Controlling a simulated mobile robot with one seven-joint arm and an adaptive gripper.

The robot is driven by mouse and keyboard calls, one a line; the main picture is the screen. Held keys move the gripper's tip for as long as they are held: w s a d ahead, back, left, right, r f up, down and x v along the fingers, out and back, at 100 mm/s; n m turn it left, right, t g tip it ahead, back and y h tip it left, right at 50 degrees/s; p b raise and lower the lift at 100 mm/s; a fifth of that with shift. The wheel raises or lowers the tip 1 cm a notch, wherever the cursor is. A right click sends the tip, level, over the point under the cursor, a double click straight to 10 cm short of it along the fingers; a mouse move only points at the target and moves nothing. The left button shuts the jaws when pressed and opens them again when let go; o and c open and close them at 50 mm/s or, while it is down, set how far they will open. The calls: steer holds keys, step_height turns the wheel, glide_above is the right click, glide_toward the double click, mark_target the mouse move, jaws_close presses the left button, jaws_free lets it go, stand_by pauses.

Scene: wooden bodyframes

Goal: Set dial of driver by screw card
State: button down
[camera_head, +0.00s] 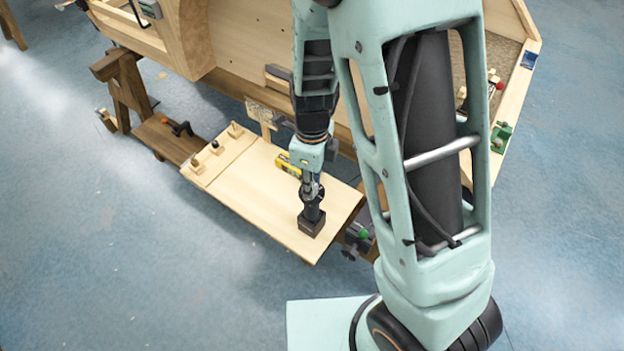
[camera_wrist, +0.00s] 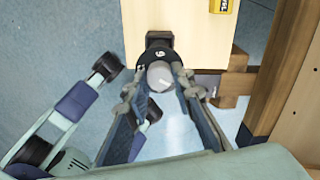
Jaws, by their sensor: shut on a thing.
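The driver (camera_head: 311,221) is black and stands upright on its square base near the front right corner of the pale board. In the wrist view the driver (camera_wrist: 160,50) shows a round grey dial (camera_wrist: 161,75) facing the camera; I cannot read its setting. My gripper (camera_head: 311,190) comes down on the driver from above. In the wrist view my gripper (camera_wrist: 161,84) has a finger on each side of the dial and is shut on it. A small pale card (camera_head: 262,112) with faint marks, likely the screw card, stands upright at the board's back edge; its text is unreadable.
The pale board (camera_head: 270,200) is mostly bare at its front. A yellow item (camera_head: 288,164) lies near its back edge and also shows in the wrist view (camera_wrist: 224,6). Small knobbed tools (camera_head: 215,147) sit at the left. A large wooden frame (camera_head: 240,45) stands behind.

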stand_by(0.3)
steer(key=c, duration=1.7)
jaws_free()
steer(key=shift+o, duration=0.2)
steer(key=shift+r, duration=0.15)
step_height(320, 180, up, 12)
